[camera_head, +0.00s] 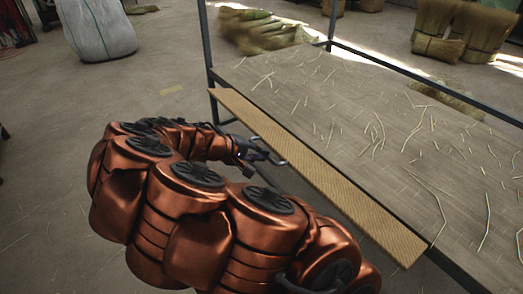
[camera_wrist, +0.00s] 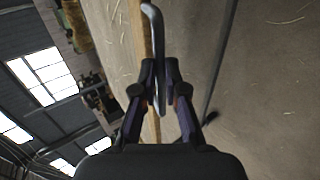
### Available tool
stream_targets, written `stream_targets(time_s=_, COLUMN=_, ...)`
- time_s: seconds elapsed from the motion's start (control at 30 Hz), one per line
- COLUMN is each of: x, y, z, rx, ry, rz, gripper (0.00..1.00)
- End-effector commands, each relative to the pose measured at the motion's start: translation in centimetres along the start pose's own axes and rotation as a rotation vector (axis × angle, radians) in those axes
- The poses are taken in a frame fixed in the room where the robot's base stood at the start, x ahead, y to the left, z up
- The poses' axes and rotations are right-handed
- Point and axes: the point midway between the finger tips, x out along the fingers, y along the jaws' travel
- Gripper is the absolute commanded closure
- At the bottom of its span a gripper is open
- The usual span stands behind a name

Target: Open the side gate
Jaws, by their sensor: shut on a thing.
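The side gate (camera_head: 320,180) is a long, narrow tan board along the near left edge of the work table. A grey metal handle (camera_head: 272,156) sits on its outer side, near the middle. My gripper (camera_head: 262,153) reaches it from the left and is shut on the handle. In the wrist view, the handle (camera_wrist: 154,28) runs between the two dark fingers of my gripper (camera_wrist: 160,68). The gate's edge (camera_wrist: 134,25) shows beside it. The fingers hide part of the handle. I cannot tell the gate's exact tilt.
The table top (camera_head: 330,95) is strewn with loose straw, with dark metal posts (camera_head: 205,45) at its corners. A straw bundle (camera_head: 262,30) lies behind it. A white sack (camera_head: 95,30) stands at the back left. The floor (camera_head: 50,130) left of my arm is clear.

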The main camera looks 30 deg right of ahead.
Motion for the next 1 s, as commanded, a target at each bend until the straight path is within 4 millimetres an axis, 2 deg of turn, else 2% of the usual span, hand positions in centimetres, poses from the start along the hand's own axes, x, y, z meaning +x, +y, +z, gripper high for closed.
stream_targets(time_s=0.13, x=0.5, y=-1.4, z=-0.1, rx=-0.002, ry=0.003, rz=0.001, gripper=1.0)
stream_targets(time_s=0.33, x=0.9, y=-2.6, z=-0.1, rx=-0.001, ry=0.002, rz=0.001, gripper=1.0)
stream_targets(time_s=0.9, x=0.9, y=-2.9, z=-0.1, rx=-0.001, ry=0.003, rz=0.0, gripper=1.0)
stream_targets(time_s=0.93, x=0.9, y=-2.9, z=-0.1, rx=-0.001, ry=0.003, rz=0.001, gripper=0.87)
stream_targets(time_s=1.0, x=0.9, y=-2.9, z=-0.1, rx=-0.001, ry=0.003, rz=0.0, gripper=0.8)
